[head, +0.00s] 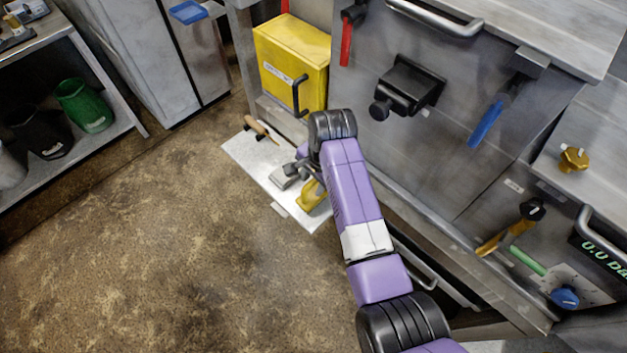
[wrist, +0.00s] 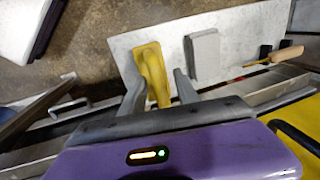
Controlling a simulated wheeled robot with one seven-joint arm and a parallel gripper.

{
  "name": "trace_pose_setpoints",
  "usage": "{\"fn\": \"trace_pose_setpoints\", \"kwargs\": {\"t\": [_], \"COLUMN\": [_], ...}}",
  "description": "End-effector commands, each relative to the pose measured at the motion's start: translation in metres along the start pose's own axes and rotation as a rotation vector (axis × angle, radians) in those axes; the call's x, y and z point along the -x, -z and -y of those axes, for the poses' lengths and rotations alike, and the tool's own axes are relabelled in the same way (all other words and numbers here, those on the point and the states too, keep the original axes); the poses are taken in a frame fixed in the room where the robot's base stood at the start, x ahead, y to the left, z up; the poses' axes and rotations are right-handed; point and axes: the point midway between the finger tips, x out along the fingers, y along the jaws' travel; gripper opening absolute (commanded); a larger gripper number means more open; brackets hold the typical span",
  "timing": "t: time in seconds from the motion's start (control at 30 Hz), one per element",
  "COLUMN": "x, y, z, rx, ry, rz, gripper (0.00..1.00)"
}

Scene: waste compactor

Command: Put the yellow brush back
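The yellow brush (head: 312,195) is at the near end of a pale board (head: 243,151), partly hidden by my arm. In the wrist view the yellow brush (wrist: 153,70) shows its yellow handle over the board (wrist: 122,48), running down between my two fingers. My gripper (wrist: 158,82) is open, with one finger on each side of the handle and visible gaps. In the head view my gripper (head: 303,160) is largely hidden behind my wrist. Whether the brush touches the board along its whole length cannot be told.
A grey block (wrist: 205,56) and a wooden-handled brush (wrist: 275,57) are on the same board to the right. A yellow box (head: 290,65) stands behind it. The steel machine (head: 440,150), with levers and knobs, is close on the right. The brown floor (head: 150,240) is clear on the left.

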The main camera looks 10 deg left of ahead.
Motion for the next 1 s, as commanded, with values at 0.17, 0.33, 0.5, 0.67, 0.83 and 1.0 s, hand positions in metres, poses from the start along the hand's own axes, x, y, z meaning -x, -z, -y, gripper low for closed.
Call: {"fn": "trace_pose_setpoints", "kwargs": {"t": [0.17,0.33,0.5,0.67,0.83,1.0], "x": [0.014,0.046,0.081,0.106,0.12,0.123], "y": [0.001,0.001,0.001,0.001,0.001,0.0], "z": [0.001,0.002,0.002,0.002,0.001,0.001], "rx": [0.0,-0.001,-0.001,-0.001,-0.001,-0.001], "ry": [0.002,0.004,0.004,0.003,0.001,0.001], "rz": [-0.001,-0.002,-0.002,-0.002,0.0,0.0], "gripper": [0.38,0.38,0.38,0.38,0.38,0.38]}}
